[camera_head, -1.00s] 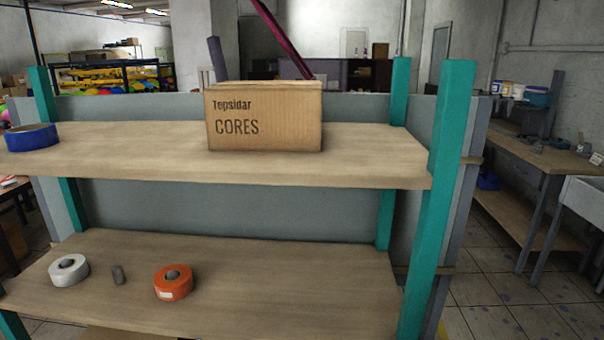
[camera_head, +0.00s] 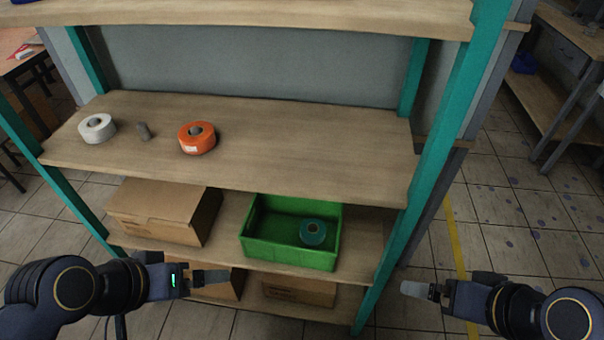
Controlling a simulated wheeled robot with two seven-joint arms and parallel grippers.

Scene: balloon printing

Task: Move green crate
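The green crate (camera_head: 290,254) sits on a lower shelf (camera_head: 232,215), right of a cardboard box. A teal tape roll (camera_head: 312,233) lies inside it, toward its right side. My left gripper (camera_head: 222,277) is in front of the shelf, below and left of the crate. My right gripper (camera_head: 408,289) is below and right of the crate, by the shelf's right post. Both are apart from the crate. I see each gripper from the side, and the gap between its fingers does not show clearly.
A cardboard box (camera_head: 165,212) stands left of the crate. Teal posts (camera_head: 445,140) frame the rack. More boxes (camera_head: 298,290) sit on the bottom shelf.

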